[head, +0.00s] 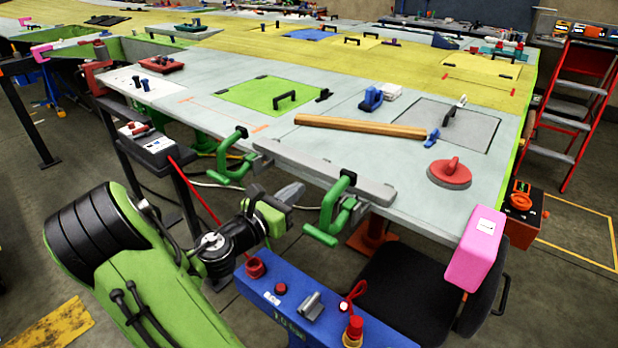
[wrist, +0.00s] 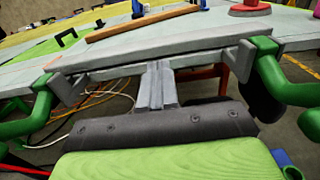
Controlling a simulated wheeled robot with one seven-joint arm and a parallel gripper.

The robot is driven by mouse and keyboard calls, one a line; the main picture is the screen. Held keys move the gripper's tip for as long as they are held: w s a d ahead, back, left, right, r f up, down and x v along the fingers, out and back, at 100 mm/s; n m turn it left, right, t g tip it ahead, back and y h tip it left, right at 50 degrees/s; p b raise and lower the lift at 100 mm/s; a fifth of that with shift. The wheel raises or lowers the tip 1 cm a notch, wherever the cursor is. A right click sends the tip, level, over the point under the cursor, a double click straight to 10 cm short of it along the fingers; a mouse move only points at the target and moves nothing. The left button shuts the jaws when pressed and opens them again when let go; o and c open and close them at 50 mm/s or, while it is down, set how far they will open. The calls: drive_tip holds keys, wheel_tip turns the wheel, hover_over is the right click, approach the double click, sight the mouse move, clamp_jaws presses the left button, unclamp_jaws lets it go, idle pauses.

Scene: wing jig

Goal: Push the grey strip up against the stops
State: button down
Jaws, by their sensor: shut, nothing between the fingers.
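The grey strip (head: 325,172) lies along the near edge of the pale wing panel, between two green clamps (head: 233,158) (head: 334,212). In the wrist view the strip (wrist: 170,46) runs across the picture, with a grey block near each end (wrist: 66,88) (wrist: 241,60). I cannot tell whether these blocks are the stops, or whether the strip touches them. My gripper (head: 299,190) is shut and empty, on the near side of the strip. In the wrist view my gripper's fingers (wrist: 157,68) point at the strip's middle; contact is unclear.
A wooden bar (head: 360,127), a red suction cup (head: 449,173) and a blue tool (head: 371,98) sit on the panel beyond the strip. A blue cart (head: 330,312) with small items and a pink block (head: 475,247) stand on the near side. Cables hang below the edge.

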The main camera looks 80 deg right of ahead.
sight(319, 171)
drive_tip(key=x, duration=0.6)
drive_tip(key=shift+s+d+f, duration=0.1)
drive_tip(key=shift+s+d+r+p, duration=0.25)
drive_tip(key=shift+d+p, duration=0.25)
drive_tip(key=shift+p, duration=0.35)
